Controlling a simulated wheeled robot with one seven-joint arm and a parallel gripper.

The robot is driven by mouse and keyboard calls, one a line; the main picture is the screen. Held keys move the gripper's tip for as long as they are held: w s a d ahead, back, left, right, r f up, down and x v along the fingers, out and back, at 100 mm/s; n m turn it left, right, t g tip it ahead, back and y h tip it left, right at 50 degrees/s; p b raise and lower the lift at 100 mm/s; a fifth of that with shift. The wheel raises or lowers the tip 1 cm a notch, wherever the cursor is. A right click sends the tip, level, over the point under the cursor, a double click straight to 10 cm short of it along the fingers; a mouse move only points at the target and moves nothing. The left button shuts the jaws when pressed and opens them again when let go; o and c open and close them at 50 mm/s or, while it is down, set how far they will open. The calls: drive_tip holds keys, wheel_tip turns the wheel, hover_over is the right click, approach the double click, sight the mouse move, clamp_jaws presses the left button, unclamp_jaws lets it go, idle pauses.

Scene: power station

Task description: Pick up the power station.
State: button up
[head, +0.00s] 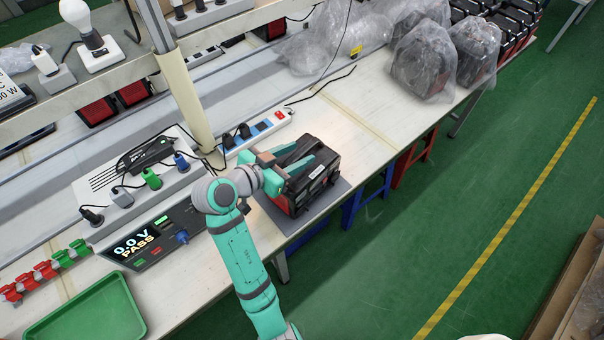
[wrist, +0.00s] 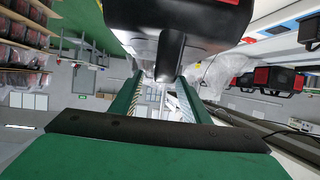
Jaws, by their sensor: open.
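The power station (head: 322,177) is a black box with red parts, standing on a grey mat (head: 345,190) near the bench's front edge in the head view. My gripper (head: 300,160) is at its top, with the two green fingers spread along the upper side. In the wrist view the power station's dark body (wrist: 180,20) fills the top middle, and its handle-like dark part (wrist: 170,57) lies between the open fingers (wrist: 158,95). I cannot tell whether the fingers touch it.
A tester reading "0.0 V PASS" (head: 135,246) and a green tray (head: 85,315) are to the left. A power strip (head: 258,133) lies behind. Plastic-wrapped units (head: 424,64) stand at the back right. Green floor (head: 420,220) lies right.

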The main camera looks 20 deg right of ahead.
drive_tip(key=shift+x, duration=1.35)
drive_tip(key=shift+c, duration=0.7)
clamp_jaws()
drive_tip(key=shift+r, duration=0.25)
